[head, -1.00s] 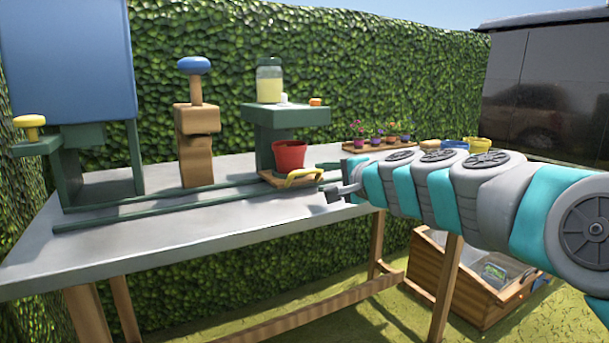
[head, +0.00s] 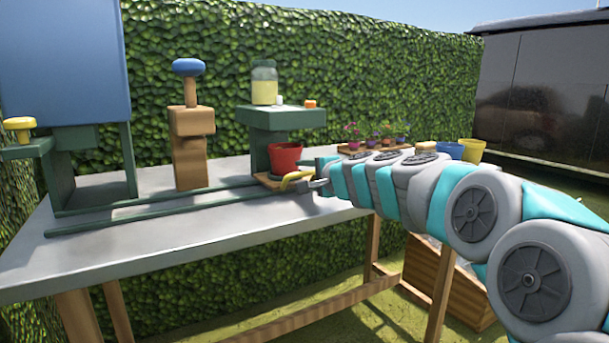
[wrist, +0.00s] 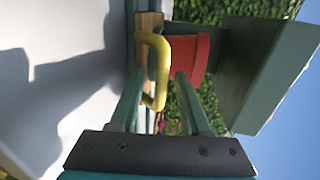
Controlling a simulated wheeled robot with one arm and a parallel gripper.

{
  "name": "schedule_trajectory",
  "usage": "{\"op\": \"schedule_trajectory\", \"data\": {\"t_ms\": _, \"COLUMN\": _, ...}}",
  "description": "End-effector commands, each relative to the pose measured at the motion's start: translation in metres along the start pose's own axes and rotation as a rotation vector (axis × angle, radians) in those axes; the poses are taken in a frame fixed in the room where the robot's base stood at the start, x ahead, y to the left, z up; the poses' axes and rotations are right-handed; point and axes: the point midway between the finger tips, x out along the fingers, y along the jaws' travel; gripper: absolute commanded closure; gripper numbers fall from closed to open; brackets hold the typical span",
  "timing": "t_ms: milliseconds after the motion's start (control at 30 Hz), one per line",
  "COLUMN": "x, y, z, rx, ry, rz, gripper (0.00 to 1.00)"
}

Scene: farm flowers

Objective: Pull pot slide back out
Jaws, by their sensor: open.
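The pot slide (head: 270,182) is a small wooden board on green rails, with a red pot (head: 284,157) standing on it. Its yellow handle (head: 297,179) faces my arm at the slide's right front. In the wrist view the yellow handle (wrist: 160,66) stands right before my gripper (wrist: 158,92), reaching between the two green fingers. The fingers are open and not closed on the handle. The red pot (wrist: 187,55) shows just behind the handle. In the head view my gripper (head: 318,176) is at the handle, its tips partly hidden.
A green stand (head: 283,118) with a jar (head: 264,82) rises behind the pot. Left are a wooden post with a blue knob (head: 188,67) and a blue hopper (head: 65,60) with a yellow knob (head: 19,126). Flower pots (head: 375,137) stand at the right. The front tabletop (head: 150,245) is clear.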

Motion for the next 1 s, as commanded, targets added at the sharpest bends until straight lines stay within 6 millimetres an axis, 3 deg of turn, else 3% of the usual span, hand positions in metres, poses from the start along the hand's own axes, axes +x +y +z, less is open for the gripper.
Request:
{"op": "schedule_trajectory", "data": {"t_ms": 200, "x": -0.0002, "y": -0.0003, "z": 0.0001, "rx": 0.000, "ry": 0.000, "rz": 0.000, "gripper": 0.55}}
{"op": "schedule_trajectory", "data": {"t_ms": 600, "x": -0.0003, "y": 0.0000, "z": 0.0001, "rx": 0.000, "ry": 0.000, "rz": 0.000, "gripper": 1.00}}
{"op": "schedule_trajectory", "data": {"t_ms": 1000, "x": -0.0003, "y": 0.0003, "z": 0.0001, "rx": -0.001, "ry": 0.000, "rz": 0.001, "gripper": 1.00}}
